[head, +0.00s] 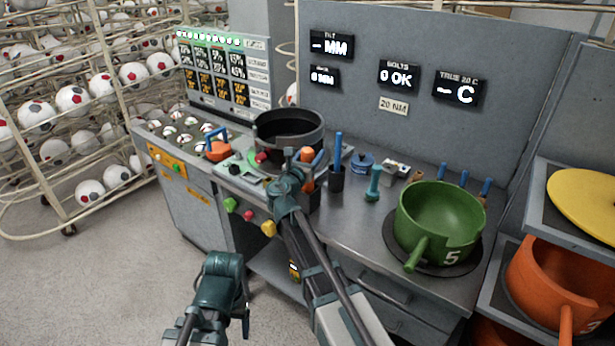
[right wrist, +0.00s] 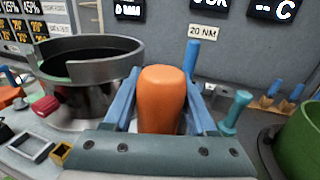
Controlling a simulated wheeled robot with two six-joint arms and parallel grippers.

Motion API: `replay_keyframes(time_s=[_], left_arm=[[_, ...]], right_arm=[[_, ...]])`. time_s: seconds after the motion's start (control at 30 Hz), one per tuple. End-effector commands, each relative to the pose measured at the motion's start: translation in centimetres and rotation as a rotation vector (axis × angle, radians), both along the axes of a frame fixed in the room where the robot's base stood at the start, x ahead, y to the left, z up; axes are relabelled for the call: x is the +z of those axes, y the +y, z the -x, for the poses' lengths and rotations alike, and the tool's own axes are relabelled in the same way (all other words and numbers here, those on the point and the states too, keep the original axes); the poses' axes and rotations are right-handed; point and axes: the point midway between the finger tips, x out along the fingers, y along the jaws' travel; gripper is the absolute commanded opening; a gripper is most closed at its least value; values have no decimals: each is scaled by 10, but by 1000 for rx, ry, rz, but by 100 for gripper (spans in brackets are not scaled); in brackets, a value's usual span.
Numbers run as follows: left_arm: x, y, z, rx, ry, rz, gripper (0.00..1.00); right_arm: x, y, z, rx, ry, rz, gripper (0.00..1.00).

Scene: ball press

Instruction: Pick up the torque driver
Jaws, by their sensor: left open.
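The torque driver, seen as a thick orange handle (right wrist: 162,95), stands upright in the middle of the right wrist view. In the head view its orange top (head: 307,154) shows just past my right gripper (head: 299,160). The blue fingers of my right gripper (right wrist: 162,88) stand on both sides of the handle in the right wrist view. I cannot tell whether they touch it. The driver's lower part is hidden by my gripper. My left gripper (head: 243,300) is low in front of the bench, open, away from the driver.
A dark round pot (head: 289,130) stands left of the driver. A blue tool (head: 338,150) in a dark holder and a teal tool (head: 374,185) stand to its right. A green pot (head: 437,215) sits further right. The grey panel (head: 420,40) rises behind; floor lies left.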

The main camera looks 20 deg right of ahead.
Motion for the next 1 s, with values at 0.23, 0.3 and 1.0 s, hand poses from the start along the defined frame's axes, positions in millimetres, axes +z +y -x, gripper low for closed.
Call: replay_keyframes(time_s=[0.23, 0.3, 1.0], left_arm=[[0, 0, 0, 0, 0, 0, 74], [0, 0, 0, 0, 0, 0, 74], [27, 0, 0, 0, 0, 0, 74]], right_arm=[[0, 0, 0, 0, 0, 0, 10], [0, 0, 0, 0, 0, 0, 0], [27, 0, 0, 0, 0, 1, 0]])
